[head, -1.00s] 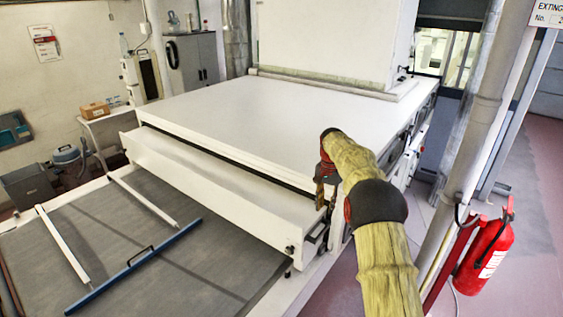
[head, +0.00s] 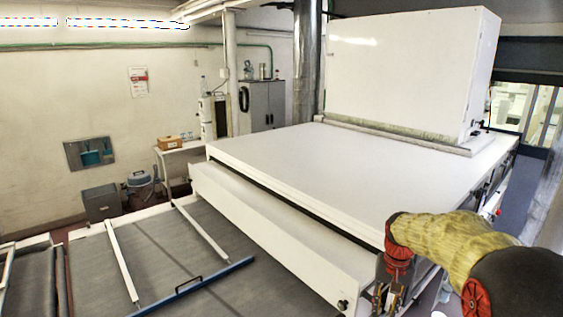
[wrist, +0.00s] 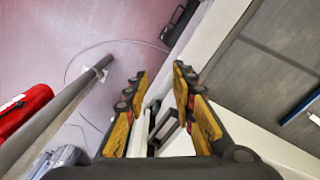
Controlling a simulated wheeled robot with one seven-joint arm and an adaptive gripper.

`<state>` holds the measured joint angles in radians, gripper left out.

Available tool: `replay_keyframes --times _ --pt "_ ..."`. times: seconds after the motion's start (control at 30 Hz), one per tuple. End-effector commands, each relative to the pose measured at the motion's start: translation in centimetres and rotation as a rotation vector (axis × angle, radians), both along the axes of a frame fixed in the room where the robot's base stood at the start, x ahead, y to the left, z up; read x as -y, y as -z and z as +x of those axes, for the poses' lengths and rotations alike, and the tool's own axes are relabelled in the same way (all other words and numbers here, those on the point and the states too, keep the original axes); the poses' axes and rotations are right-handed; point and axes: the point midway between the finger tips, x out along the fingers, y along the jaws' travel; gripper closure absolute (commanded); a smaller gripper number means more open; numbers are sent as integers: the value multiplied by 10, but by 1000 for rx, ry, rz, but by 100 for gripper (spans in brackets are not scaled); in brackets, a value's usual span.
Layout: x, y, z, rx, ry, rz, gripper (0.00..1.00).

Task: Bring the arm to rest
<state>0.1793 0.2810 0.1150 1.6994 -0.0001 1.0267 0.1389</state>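My arm, in a yellow cover with dark and red joints, reaches in from the lower right of the head view. My gripper (head: 388,298) hangs at its end, pointing down, by the near right corner of the white machine (head: 300,160). In the wrist view my gripper (wrist: 157,78) has its two yellow and black fingers spread apart. Nothing is held between them. Below them show the machine's edge and the floor.
A grey bed (head: 175,250) with white bars and a blue bar (head: 200,285) lies left of the gripper. In the wrist view, a red extinguisher (wrist: 25,108) and a grey post (wrist: 62,105) stand at left. Pinkish floor (wrist: 110,25) is open between post and machine.

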Motion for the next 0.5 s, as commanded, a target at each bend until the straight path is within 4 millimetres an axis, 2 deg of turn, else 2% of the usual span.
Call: replay_keyframes --times 0.03,0.3,0.5 --pt "-8 0 -19 16 -25 -4 74" --pt "-42 -4 -112 94 -143 -21 74" --pt "-63 7 -178 161 -207 -36 74"
